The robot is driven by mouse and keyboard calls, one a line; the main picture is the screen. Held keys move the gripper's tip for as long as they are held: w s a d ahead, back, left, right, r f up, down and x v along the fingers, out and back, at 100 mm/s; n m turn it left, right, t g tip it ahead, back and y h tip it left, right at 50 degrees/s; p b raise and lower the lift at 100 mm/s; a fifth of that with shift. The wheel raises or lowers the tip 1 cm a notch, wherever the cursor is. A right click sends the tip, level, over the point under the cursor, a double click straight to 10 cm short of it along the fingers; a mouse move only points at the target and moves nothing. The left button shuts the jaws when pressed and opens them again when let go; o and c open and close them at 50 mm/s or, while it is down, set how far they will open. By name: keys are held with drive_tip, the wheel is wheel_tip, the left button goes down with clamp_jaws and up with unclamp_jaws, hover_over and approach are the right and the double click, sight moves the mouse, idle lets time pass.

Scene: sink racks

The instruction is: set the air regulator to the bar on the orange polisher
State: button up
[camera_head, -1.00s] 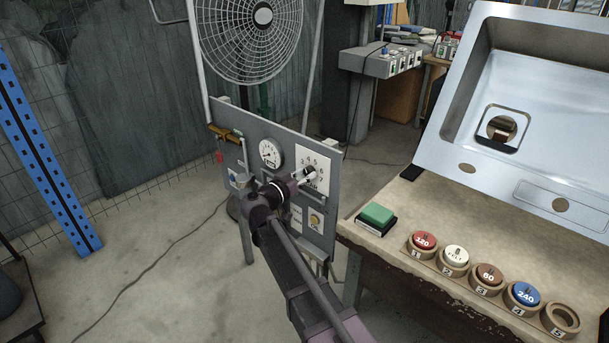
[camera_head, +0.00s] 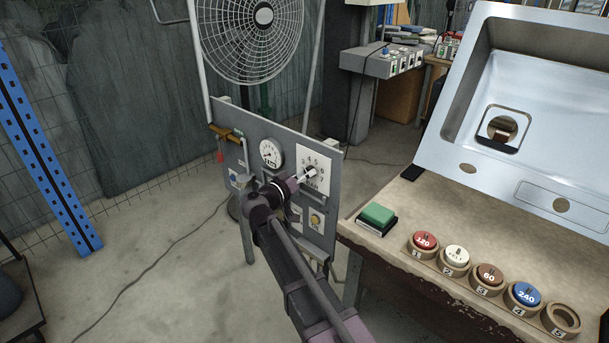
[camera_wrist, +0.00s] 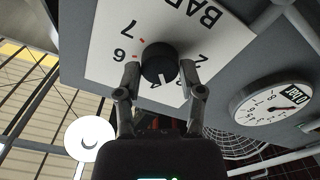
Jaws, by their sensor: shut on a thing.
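The air regulator is a black round knob (camera_wrist: 160,63) on a white BAR scale plate (camera_wrist: 105,45) with numbers around it. My gripper (camera_wrist: 160,72) is shut on the knob, one finger on each side. A white mark on the knob points down in the wrist view, between the fingers; the number it faces is hidden or unclear. In the head view my gripper (camera_head: 309,173) reaches the scale plate (camera_head: 324,158) on the grey panel (camera_head: 285,138), covering much of the knob. A round pressure gauge (camera_head: 271,153) is left of the plate. I cannot make out an orange polisher.
Right of the panel is a bench (camera_head: 405,215) with a green block (camera_head: 377,215), a steel sink (camera_head: 490,145) and numbered holders with coloured discs (camera_head: 423,242). A caged fan (camera_head: 250,38) stands behind the panel. The floor at left is mostly clear.

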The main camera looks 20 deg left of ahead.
drive_tip(key=n, duration=0.4)
drive_tip(key=shift+n, duration=0.4)
drive_tip(key=o, duration=1.2)
drive_tip(key=shift+w, duration=0.1)
drive_tip(key=shift+c, duration=0.2)
drive_tip(key=v, duration=1.2)
drive_tip(key=shift+a+f, duration=0.1)
